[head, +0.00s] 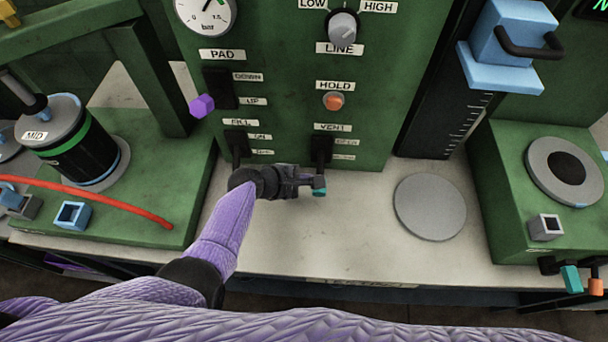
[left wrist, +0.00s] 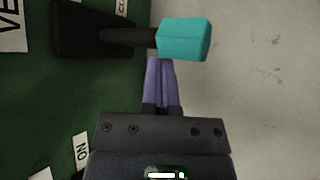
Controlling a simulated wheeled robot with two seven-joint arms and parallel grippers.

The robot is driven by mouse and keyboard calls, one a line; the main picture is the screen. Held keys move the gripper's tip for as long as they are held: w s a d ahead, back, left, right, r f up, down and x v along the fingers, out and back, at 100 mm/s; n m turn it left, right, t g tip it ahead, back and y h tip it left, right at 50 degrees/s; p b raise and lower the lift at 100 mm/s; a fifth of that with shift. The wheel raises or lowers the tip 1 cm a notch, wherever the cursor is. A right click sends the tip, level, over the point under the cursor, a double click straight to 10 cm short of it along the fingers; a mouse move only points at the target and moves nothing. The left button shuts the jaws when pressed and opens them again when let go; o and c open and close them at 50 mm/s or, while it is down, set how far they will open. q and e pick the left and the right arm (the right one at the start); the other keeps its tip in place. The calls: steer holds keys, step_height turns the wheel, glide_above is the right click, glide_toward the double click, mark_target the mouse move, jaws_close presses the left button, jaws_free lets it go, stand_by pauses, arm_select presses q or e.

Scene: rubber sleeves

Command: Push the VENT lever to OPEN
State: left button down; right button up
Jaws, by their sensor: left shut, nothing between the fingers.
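The VENT lever has a black shaft in a dark slot (head: 321,149) under the VENT label, with a teal knob (head: 319,186) at its end. The shaft slants outward and down, toward the CLOSED side. My left gripper (head: 308,181) is shut and empty, just left of the knob in the head view. In the left wrist view, the purple fingertips (left wrist: 161,66) are right beside the teal knob (left wrist: 183,39) and the black shaft (left wrist: 128,37). I cannot tell whether they touch. The OPEN label (head: 345,143) is beside the slot. My right gripper is not in view.
The FILL lever (head: 237,150) is left of VENT, behind my left wrist. The orange HOLD button (head: 333,100) is above it. A grey disc (head: 430,206) lies on the bench to the right. A black-and-green cylinder (head: 78,145) stands at left.

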mark_target(321, 170)
arm_select(q)
steer(key=shift+r+n+g+p, duration=0.3)
steer(key=shift+r+g+p, duration=0.3)
steer(key=shift+g+p, duration=0.15)
steer(key=shift+w+r+g+p, duration=0.2)
steer(key=shift+r+g+p, duration=0.3)
steer(key=shift+g+p, duration=0.15)
stand_by(0.4)
steer(key=shift+w+r, duration=0.15)
steer(key=shift+r, duration=0.2)
stand_by(0.9)
steer(key=shift+r+p, duration=0.15)
steer(key=shift+p, duration=0.2)
steer(key=shift+w+r+p, duration=0.1)
steer(key=shift+r+p, duration=0.55)
steer(key=shift+p, duration=0.1)
steer(key=p+v, duration=0.7)
steer(key=v, duration=0.3)
